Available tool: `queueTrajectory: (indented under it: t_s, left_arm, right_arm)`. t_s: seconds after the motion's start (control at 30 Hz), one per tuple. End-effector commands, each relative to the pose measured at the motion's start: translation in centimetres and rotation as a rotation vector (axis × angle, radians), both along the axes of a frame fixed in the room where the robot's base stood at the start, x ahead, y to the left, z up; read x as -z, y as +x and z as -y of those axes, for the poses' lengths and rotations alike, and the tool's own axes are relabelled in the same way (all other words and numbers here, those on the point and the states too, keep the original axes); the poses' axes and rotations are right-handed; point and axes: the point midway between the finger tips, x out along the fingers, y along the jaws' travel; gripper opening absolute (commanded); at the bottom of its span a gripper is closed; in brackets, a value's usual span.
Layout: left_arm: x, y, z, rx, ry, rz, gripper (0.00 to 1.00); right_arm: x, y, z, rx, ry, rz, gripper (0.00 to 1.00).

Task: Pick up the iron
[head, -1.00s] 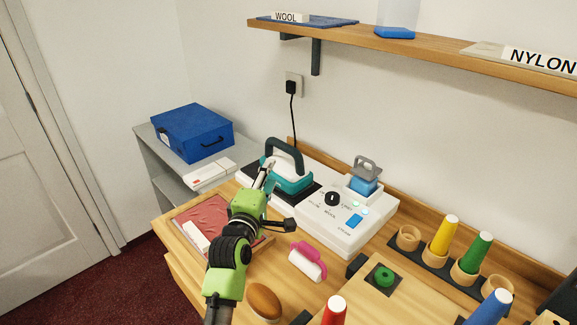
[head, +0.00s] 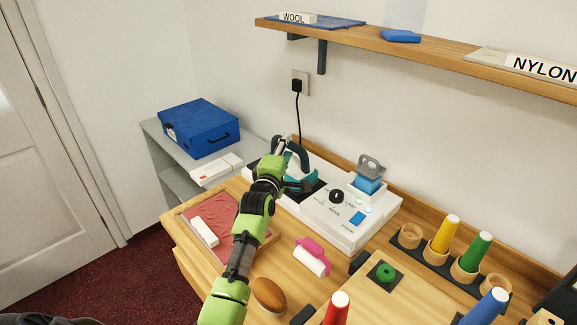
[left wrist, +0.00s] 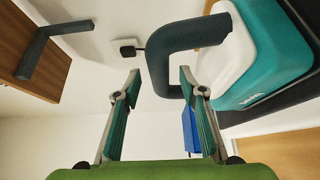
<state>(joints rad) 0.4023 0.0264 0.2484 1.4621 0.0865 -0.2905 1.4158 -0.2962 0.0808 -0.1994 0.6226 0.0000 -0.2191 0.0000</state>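The iron (head: 302,182) is teal and white with a dark arched handle. It rests on a dark pad at the left end of the white control station (head: 341,229). It also shows large in the left wrist view (left wrist: 268,50), with its handle (left wrist: 203,36) reaching toward the fingertips. My left gripper (head: 282,145) is at the handle's upper left side in the head view. In the left wrist view its two fingers (left wrist: 160,77) are spread apart, and the handle's near bar shows at the tips, close to the right-hand finger. Contact cannot be told. My right gripper is out of view.
A blue case (head: 199,128) stands on the left side shelf. Coloured cones stand at right. A wall shelf (head: 420,62) hangs above.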

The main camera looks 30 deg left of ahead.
Motion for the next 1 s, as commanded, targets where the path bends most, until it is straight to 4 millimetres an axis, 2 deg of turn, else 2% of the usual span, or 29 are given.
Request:
queueTrajectory:
  t_s: [0.1, 0.37, 0.4, 0.53, 0.67, 0.7, 1.0]
  left_arm:
    - [0.01, 0.83, -0.21, 0.0, 0.001, -0.001, 0.38]
    - [0.07, 1.01, -0.24, 0.0, 0.001, 0.0, 0.38]
    - [0.07, 1.0, -0.24, 0.0, 0.001, 0.0, 0.33]
    - [0.08, 0.99, -0.24, 0.0, 0.001, 0.0, 0.0]
    - [0.09, 0.99, -0.24, 0.0, 0.0, -0.001, 0.0]
    - [-0.6, 1.03, -0.28, -0.001, 0.003, 0.013, 0.0]
    - [-0.68, 1.03, -0.28, -0.001, 0.001, 0.011, 0.0]
  right_arm:
    - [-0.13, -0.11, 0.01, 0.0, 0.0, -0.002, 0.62]
    - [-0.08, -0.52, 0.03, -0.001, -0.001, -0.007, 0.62]
    - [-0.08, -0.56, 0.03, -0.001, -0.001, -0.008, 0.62]
    - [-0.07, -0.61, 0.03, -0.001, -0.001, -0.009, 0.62]
    - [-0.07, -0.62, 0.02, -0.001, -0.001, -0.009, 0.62]
    - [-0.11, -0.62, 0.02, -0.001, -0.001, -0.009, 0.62]
    - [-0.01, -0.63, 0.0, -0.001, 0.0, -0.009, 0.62]
